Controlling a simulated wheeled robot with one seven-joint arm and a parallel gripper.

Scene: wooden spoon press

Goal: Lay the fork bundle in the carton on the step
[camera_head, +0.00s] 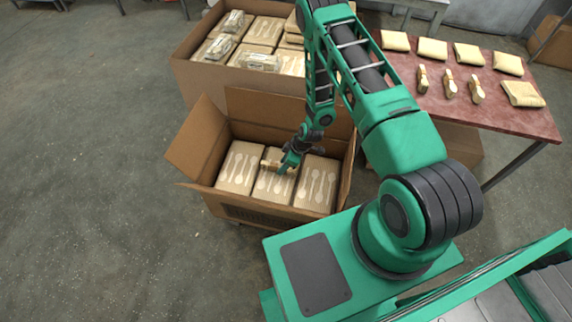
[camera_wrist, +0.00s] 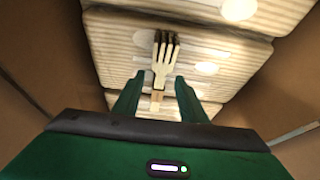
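The fork bundle (camera_wrist: 165,62) is pale wood with a tan band and dark shading at the tine tips. In the wrist view it lies over the printed packs, tines away from me. My gripper (camera_wrist: 158,97) has its two green fingers apart on either side of the bundle's handle, with gaps visible beside it. In the head view my gripper (camera_head: 285,167) reaches down inside the open brown carton (camera_head: 262,213), and the bundle (camera_head: 271,164) shows beside the fingers. Whether the bundle fully rests on the packs is hard to tell. The step under the carton is hardly visible.
The carton holds packs (camera_head: 240,168) printed with utensils, and its flaps stand open. A larger carton (camera_head: 196,84) of packs and wrapped bundles stands behind. A red-topped table (camera_head: 505,118) at right bears pouches and several small bundles. The floor at left is clear.

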